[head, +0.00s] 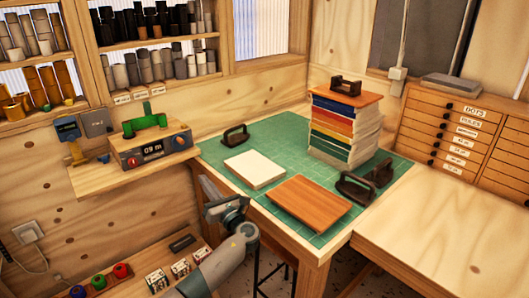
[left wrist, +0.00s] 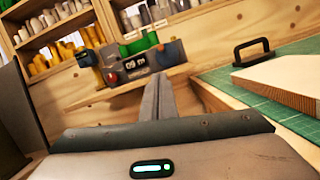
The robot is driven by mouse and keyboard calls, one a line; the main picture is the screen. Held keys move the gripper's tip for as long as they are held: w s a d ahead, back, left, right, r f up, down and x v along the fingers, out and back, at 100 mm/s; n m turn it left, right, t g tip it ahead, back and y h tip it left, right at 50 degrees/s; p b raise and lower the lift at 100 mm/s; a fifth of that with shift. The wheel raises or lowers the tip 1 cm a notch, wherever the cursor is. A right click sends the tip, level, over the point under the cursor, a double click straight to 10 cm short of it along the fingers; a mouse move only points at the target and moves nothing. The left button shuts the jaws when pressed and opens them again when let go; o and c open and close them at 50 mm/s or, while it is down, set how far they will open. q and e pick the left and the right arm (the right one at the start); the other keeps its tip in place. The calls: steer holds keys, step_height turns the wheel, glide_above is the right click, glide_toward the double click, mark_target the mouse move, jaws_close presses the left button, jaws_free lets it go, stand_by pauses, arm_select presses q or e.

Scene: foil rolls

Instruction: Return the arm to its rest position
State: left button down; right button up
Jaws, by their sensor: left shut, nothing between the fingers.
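My left gripper (head: 207,186) is at the front left edge of the green-topped table, in front of the small shelf with the foil machine. My left arm reaches up to it from the bottom of the head view. In the left wrist view the two fingers of the gripper (left wrist: 157,88) lie together, shut and empty. The grey machine (head: 152,147) has a display reading 09 m and a green piece (head: 146,117) on top. It also shows beyond the fingers in the left wrist view (left wrist: 138,65). My right gripper is not in view.
The green mat (head: 262,133) bears a white-topped block (head: 254,168), a brown board (head: 308,203), dark handled tools (head: 235,136) and a tall stack of books (head: 345,125). A low shelf with colored knobs (head: 99,281) is at the lower left. The right-hand wooden tabletop (head: 450,225) is clear.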

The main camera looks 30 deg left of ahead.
arm_select(q)
steer(key=shift+f, duration=0.1)
